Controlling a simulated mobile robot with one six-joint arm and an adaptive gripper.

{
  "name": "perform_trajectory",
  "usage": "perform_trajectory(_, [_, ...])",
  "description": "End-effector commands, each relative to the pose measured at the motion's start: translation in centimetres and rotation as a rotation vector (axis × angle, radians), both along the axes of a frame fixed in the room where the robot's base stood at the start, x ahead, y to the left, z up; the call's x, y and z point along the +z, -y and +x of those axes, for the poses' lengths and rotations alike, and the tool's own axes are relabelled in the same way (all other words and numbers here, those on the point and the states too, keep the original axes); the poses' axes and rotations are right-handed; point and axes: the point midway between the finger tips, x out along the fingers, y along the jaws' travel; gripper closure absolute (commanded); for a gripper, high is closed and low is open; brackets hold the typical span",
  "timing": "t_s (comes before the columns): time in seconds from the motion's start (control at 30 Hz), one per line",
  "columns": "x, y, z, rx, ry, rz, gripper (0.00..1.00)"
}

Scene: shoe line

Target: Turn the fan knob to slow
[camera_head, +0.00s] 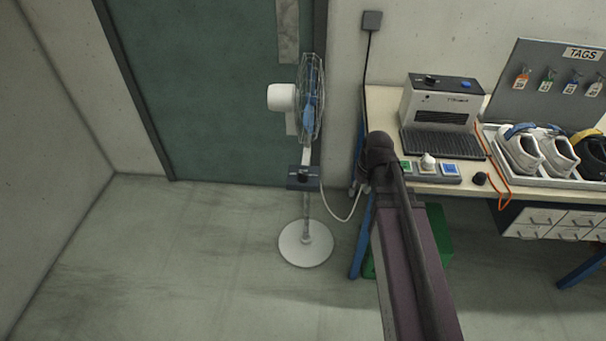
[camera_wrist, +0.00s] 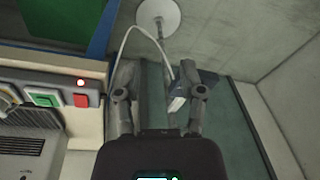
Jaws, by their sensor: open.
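The fan (camera_head: 310,100) stands upright on a round white base in front of the green door. A dark control box (camera_head: 303,184) sits on its pole, with a small dark knob (camera_head: 303,174) on top; its setting is too small to read.
A workbench (camera_head: 382,108) stands at the right, with a vented machine (camera_head: 440,100), a button panel (camera_head: 450,168) and a tray of shoes (camera_head: 490,140). A pale cable (camera_head: 345,218) hangs between fan and bench. A green bin (camera_head: 437,232) is below. The floor left of the fan is clear.

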Motion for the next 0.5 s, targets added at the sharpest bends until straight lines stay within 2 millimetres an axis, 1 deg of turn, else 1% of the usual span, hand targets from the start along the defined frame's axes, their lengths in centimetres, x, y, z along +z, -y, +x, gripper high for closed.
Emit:
perform_trajectory(0.03, [-0.3,-1.4,2.7,0.073,0.023,0.018,0.49])
perform_trajectory(0.1, [-0.3,-3.4,5.2,0.179,0.061,0.042,0.49])
perform_trajectory(0.17, [-0.4,-5.1,7.3,0.267,0.094,0.061,0.49])
perform_trajectory(0.2, [-0.4,-6.2,8.5,0.327,0.118,0.073,0.49])
perform_trajectory(0.33, [-0.3,-9.6,12.1,0.490,0.189,0.104,0.49])
perform_trajectory(0.4, [-0.3,-11.0,13.4,0.557,0.219,0.116,0.49])
perform_trajectory(0.5, [-0.2,-12.4,14.6,0.623,0.251,0.124,0.49])
